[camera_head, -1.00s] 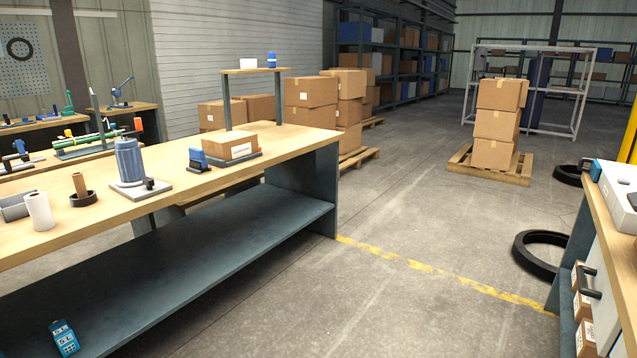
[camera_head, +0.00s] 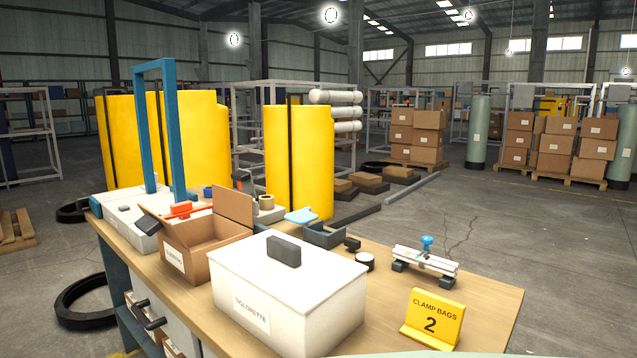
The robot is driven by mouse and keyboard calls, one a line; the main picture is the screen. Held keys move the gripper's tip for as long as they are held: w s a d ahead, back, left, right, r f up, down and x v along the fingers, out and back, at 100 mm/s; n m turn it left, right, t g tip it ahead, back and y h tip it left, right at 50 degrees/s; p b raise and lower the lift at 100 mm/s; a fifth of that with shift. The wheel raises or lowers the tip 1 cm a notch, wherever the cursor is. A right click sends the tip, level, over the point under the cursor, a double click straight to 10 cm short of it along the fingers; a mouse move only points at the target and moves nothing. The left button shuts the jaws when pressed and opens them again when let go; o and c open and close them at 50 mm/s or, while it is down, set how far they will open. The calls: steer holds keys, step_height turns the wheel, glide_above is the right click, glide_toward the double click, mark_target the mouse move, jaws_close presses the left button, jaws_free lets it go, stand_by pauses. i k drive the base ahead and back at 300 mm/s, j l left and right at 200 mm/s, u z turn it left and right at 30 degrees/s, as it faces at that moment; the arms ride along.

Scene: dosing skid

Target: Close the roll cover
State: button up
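I cannot pick out a roll cover for certain. A low white unit (camera_head: 130,222) with a tall blue frame (camera_head: 175,130) stands at the bench's far left end. A small tan roll (camera_head: 266,202) sits behind the open cardboard box. My gripper is not in view.
The open cardboard box (camera_head: 205,236) stands left of the white box. A yellow "CLAMP BAGS 2" sign (camera_head: 434,316) and a small clamp device (camera_head: 425,260) are on the right of the bench (camera_head: 485,295). Floor at right is open.

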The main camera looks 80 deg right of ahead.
mark_target(245, 177)
steer(key=z, duration=2)
steer(key=j+z, duration=0.1)
steer(key=j, duration=0.95)
steer(key=i+j+z, duration=0.1)
steer(key=j, duration=0.3)
steer(key=i+j+z, duration=0.1)
steer(key=j, duration=0.25)
steer(key=i+j+z, duration=0.1)
steer(key=j, duration=0.3)
